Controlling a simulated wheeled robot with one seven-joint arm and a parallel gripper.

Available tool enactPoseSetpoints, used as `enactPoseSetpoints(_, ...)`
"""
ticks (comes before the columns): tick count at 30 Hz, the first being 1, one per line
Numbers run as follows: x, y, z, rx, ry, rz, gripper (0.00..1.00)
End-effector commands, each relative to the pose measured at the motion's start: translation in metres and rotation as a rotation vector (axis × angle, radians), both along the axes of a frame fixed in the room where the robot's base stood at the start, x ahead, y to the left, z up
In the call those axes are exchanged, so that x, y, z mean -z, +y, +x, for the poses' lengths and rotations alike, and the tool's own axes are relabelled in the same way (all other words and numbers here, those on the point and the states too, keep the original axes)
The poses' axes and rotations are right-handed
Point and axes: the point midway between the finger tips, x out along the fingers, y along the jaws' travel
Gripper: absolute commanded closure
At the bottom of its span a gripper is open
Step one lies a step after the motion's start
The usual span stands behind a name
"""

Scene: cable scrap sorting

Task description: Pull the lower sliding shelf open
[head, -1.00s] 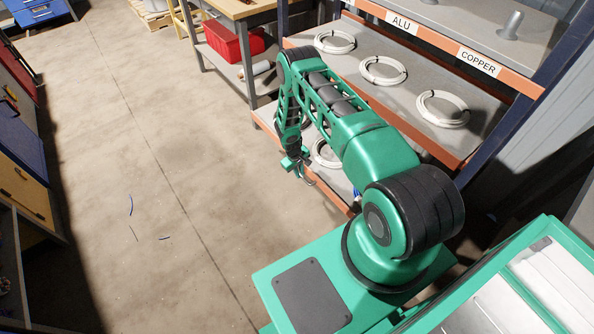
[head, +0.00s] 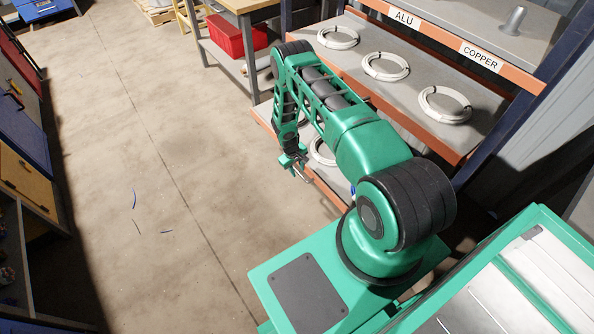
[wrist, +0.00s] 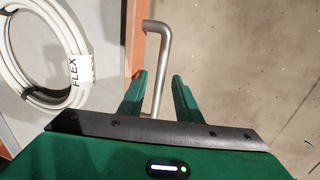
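The lower sliding shelf (head: 328,194) has an orange front edge and shows partly behind my arm in the head view. Its grey surface carries white cable coils, and one coil with a FLEX tag (wrist: 75,68) shows at the left of the wrist view. A metal bar handle (wrist: 158,55) sticks out from the orange edge. My gripper (wrist: 160,88) is open, with its two green fingers on either side of the handle. In the head view my gripper (head: 297,168) is beside the lower shelf's front edge.
An upper shelf with several coils (head: 385,67) and ALU and COPPER labels (head: 481,57) stands above. A workbench with a red bin (head: 236,37) is behind. Open concrete floor (head: 140,130) lies left, with a few blue scraps.

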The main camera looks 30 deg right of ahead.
Motion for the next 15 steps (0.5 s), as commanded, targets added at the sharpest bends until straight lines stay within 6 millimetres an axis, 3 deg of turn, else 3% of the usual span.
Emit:
enactPoseSetpoints(8,-0.015,0.003,0.001,-0.001,-0.002,-0.001,0.69)
enactPoseSetpoints(15,-0.056,0.011,0.001,0.0,-0.002,-0.001,0.69)
